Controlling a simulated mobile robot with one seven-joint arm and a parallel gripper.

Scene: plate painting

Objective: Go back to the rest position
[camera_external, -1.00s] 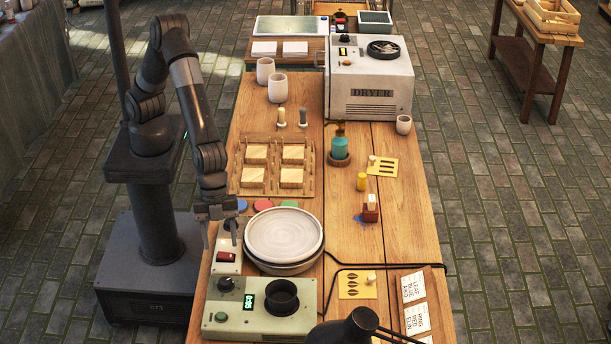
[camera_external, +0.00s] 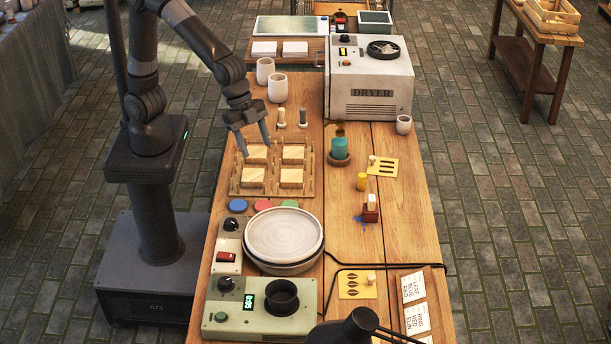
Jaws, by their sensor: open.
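My gripper (camera_external: 257,148) is open and empty. It hangs above the back left part of the wooden rack (camera_external: 234,185), with its fingers pointing down. I cannot tell its exact height over the rack. My arm reaches to it from the left side of the table. The rack holds several pale wooden blocks (camera_external: 253,176).
A white plate (camera_external: 284,232) rests on a round base at the front. The dryer (camera_external: 369,95) stands at the back.

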